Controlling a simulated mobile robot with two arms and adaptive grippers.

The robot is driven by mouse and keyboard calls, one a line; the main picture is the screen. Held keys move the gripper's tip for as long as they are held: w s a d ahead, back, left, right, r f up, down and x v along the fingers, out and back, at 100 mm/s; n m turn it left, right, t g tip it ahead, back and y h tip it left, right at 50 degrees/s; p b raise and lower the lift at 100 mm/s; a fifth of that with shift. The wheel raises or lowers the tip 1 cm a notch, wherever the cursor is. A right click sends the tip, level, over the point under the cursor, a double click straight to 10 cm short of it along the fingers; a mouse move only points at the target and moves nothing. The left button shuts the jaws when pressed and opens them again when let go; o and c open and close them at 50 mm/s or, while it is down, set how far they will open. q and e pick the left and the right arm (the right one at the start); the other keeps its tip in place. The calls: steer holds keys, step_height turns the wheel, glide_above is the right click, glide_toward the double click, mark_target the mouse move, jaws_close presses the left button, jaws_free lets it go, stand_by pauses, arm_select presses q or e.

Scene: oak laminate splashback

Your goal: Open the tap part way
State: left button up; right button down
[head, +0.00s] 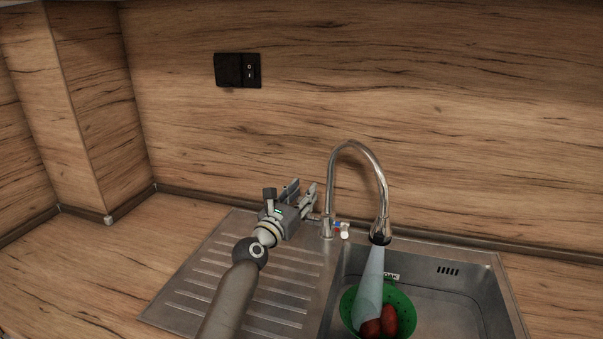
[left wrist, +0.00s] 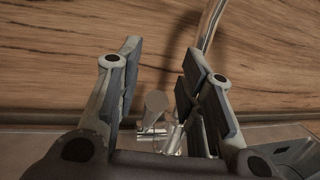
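The chrome tap (head: 329,185) stands behind the sink, with a tall curved spout. A pale stream of water (head: 371,275) runs from its nozzle. My left gripper (head: 302,188) is just left of the tap's base, fingers pointing towards the back wall. In the left wrist view my left gripper (left wrist: 163,54) is open. The tap's lever (left wrist: 155,103) shows between its two fingers, apart from the left one; whether the right one touches it I cannot tell. The spout (left wrist: 209,24) rises behind the right finger. My right gripper is not in view.
A green colander (head: 402,309) with red items (head: 381,323) sits in the steel sink basin (head: 450,300) under the stream. The ribbed drainboard (head: 215,275) is clear apart from my arm above it. A black socket (head: 237,70) is on the wood-look back wall.

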arm_select(q)
step_height(320, 180, up, 8)
steer(key=shift+f, duration=0.25)
steer(key=shift+c, duration=0.2)
